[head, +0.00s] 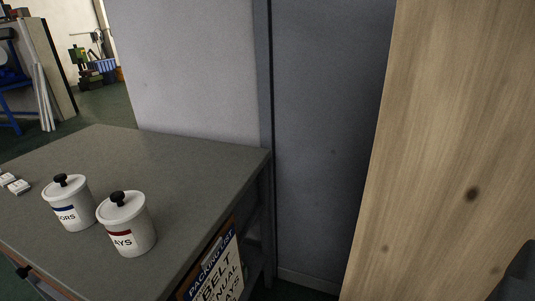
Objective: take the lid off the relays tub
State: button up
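The relays tub (137,238) is a white cylinder with a dark red band and a label of which "AYS" shows. It stands upright on the grey table. Its white lid (121,208) is on it, with a black knob (118,197) on top. A similar white tub (78,217) with a blue band and a label ending in "ORS" stands just left of it, also lidded with a black knob. A dark shape at the lower right edge may be part of my gripper, but no fingers can be made out. Nothing is seen touching either tub.
The grey table (178,163) has free room behind and right of the tubs. Small white blocks (18,186) lie at its left. A packing list sign (215,275) hangs at its right side. A wooden panel (450,150) blocks the right; a grey wall stands behind.

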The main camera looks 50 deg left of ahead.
aim_at(121, 206)
jog(key=k+j+u, duration=0.35)
jog(key=k, duration=0.35)
jog(key=k+j+u, duration=0.35)
jog(key=k, duration=0.4)
jog(key=k+j+u, duration=0.35)
jog(key=k+j, duration=0.2)
jog(key=k, duration=0.05)
